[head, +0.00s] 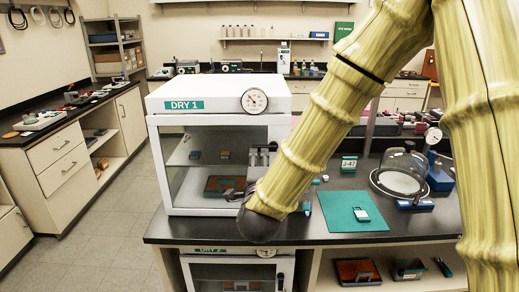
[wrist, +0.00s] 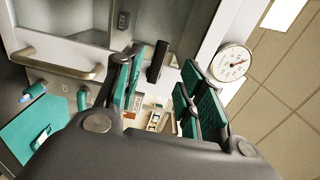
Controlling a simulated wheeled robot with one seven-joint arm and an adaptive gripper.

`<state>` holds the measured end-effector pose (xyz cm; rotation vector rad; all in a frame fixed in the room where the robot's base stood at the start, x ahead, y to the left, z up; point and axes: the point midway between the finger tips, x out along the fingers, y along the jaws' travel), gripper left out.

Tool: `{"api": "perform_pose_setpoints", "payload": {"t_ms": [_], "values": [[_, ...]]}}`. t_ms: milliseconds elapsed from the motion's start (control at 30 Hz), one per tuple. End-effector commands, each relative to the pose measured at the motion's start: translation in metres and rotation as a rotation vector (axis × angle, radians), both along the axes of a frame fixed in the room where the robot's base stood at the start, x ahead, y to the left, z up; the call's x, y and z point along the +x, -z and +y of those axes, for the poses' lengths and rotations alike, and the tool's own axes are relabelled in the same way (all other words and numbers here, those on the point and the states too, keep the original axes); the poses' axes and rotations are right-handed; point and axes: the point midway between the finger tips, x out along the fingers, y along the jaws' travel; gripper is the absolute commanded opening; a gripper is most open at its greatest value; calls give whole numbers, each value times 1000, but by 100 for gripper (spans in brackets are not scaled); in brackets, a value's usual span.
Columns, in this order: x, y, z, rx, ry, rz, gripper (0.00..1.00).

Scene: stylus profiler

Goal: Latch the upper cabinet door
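The upper cabinet (head: 215,103), labelled DRY 1, is white with a glass-fronted door (head: 176,165). The door looks shut or nearly shut; I cannot tell whether a gap remains. My gripper (head: 252,174) is at the door's right edge, and my arm hides part of the cabinet front. In the wrist view my gripper (wrist: 158,88) is open, with teal pads on both sides. A dark latch handle (wrist: 157,62) shows in the gap between the fingers, apparently touching neither. In the head view this handle is hidden or blends with the gripper.
A round dial (head: 255,101) sits on the upper cabinet's front. A lower cabinet (head: 215,270), DRY 2, is beneath the bench top. To the right are a teal mat (head: 340,208) and a glass bell jar (head: 402,165). The floor (head: 110,235) at left is clear.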

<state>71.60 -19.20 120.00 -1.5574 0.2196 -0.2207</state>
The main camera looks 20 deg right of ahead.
Motion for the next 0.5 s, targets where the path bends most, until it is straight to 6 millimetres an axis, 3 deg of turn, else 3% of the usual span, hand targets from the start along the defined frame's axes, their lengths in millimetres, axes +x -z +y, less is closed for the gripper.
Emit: {"api": "perform_pose_setpoints", "payload": {"t_ms": [233, 500], "values": [[39, -3, -11, -1, 1, -1, 39], [65, -1, -18, -2, 0, 0, 39]]}}
